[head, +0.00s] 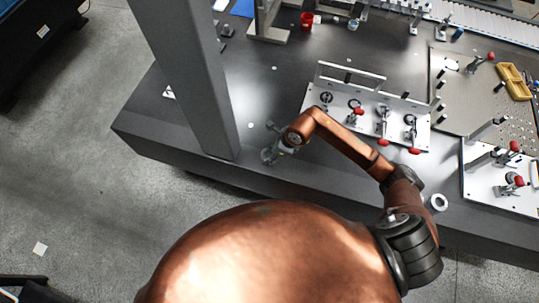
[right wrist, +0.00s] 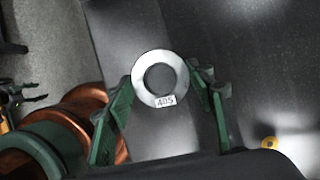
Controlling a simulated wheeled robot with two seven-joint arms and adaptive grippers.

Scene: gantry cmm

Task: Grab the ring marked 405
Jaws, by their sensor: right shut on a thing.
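The ring marked 405 (right wrist: 160,57) is a pale metal ring with a dark round centre and a white label on its near rim. In the right wrist view it sits between the two green fingers of my right gripper (right wrist: 163,80), which is shut on it. In the head view my right gripper (head: 269,143) is over the front part of the dark table, just right of the grey column's foot. The ring is too small and partly covered there to make out clearly. My left gripper is not in view.
A grey column (head: 190,75) rises left of the gripper. Fixture plates with red-tipped clamps (head: 368,118) stand to the right. Another pale ring (head: 439,202) lies near the table's front edge. The table's left part is mostly clear.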

